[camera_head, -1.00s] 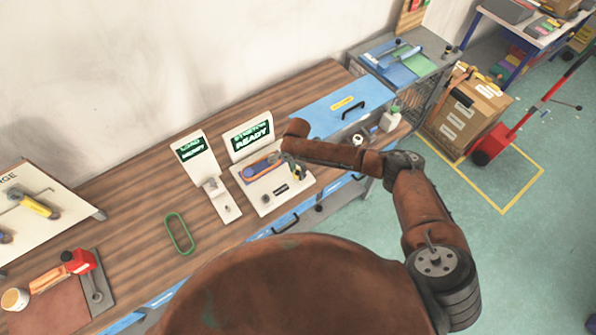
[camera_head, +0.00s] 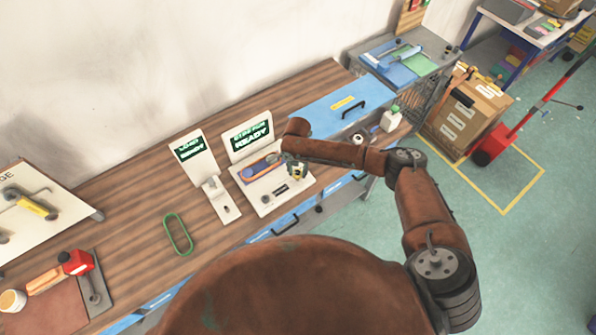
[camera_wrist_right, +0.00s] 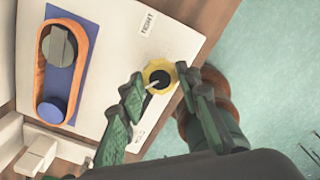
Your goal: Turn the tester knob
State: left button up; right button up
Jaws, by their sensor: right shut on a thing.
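My right gripper (camera_wrist_right: 162,88) is shut on the knob, one green finger on each side. In the head view my right gripper (camera_head: 296,170) is small and partly covers the knob. An orange band (camera_wrist_right: 43,61) loops around a grey and a blue post on the tester's blue plate. My left gripper is out of view.
A second white stand (camera_head: 212,178) with a smaller screen stands left of the tester. A green band (camera_head: 178,233) lies on the bench. A blue box with a black handle (camera_head: 354,110) is behind my right forearm. Bare wood lies left of the stand.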

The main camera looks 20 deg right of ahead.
aim_at(297, 173)
jog(key=shift+w+r, duration=0.2)
jog(key=o, duration=1.2)
jog(key=shift+f, duration=0.15)
jog(key=shift+c, duration=0.2)
jog(key=shift+s, duration=0.1)
notch_tip(297, 173, up, 12)
